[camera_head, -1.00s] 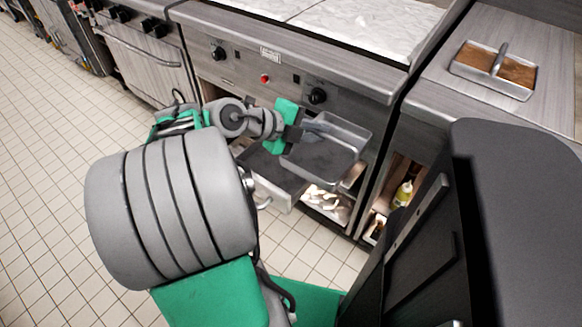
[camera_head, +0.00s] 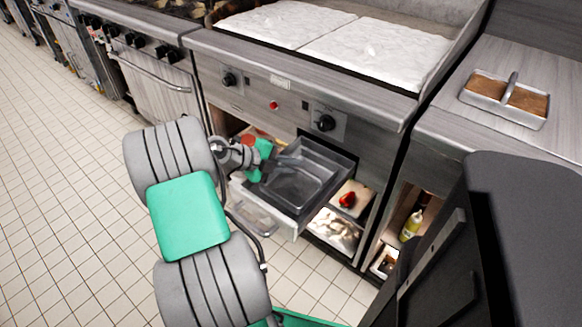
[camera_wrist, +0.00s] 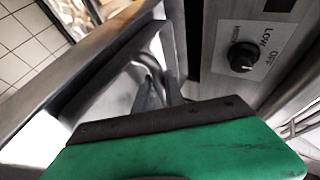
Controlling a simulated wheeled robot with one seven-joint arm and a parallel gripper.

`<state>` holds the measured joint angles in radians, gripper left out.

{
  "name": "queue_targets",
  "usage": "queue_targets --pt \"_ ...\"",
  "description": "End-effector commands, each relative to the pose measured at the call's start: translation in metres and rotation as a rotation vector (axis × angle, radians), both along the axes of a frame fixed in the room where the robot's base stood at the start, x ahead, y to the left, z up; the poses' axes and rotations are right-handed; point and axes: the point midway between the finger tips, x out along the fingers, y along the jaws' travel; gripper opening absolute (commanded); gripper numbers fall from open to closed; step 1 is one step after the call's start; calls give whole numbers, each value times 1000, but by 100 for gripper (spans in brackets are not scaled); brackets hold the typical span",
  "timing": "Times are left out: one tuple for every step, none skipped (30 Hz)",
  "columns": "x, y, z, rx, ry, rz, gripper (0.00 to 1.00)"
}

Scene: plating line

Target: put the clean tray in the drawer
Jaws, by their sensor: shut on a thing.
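The clean tray (camera_head: 312,168) is an empty grey metal pan. In the head view it lies over the pulled-out drawer (camera_head: 292,227) under the griddle, roughly level with its walls. I cannot tell whether it rests on the drawer floor. The drawer's front and handle face the lower left. My gripper (camera_head: 278,161) is shut on the tray's left rim. In the wrist view my gripper's fingers (camera_wrist: 160,84) show close to metal walls, and its green body hides the lower part.
A control panel with a black knob (camera_head: 325,123) is just above the tray. Open shelves (camera_head: 343,227) sit beside and below the drawer, one with a red item (camera_head: 347,199). A pan with brown contents (camera_head: 506,97) stands on the right counter. The tiled floor at left is clear.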

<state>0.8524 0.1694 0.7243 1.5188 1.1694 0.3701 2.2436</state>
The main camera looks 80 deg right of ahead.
Motion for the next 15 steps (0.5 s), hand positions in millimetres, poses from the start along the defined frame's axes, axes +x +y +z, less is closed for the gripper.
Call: queue_targets --pt "0 -1 -1 -3 -2 0 0" --pt "0 -1 -1 -4 -3 0 0" --pt "1 -1 0 -4 -3 0 0" --pt "0 -1 0 -4 -3 0 0" --pt "0 -1 0 -3 -2 0 0" --pt "0 -1 0 -3 -2 0 0" --pt "0 -1 -1 -3 -2 0 0" --pt "0 -1 -2 -3 -2 0 0" --pt "0 -1 -3 -3 -2 0 0" --pt "0 0 -2 -2 -2 1 16" --pt "0 0 -2 -2 -2 1 19" --pt "0 0 -2 -2 -2 1 22" --pt "0 0 -2 -2 -2 1 25" --pt "0 0 -2 -2 -2 1 27" --pt "0 0 -2 -2 -2 1 30"
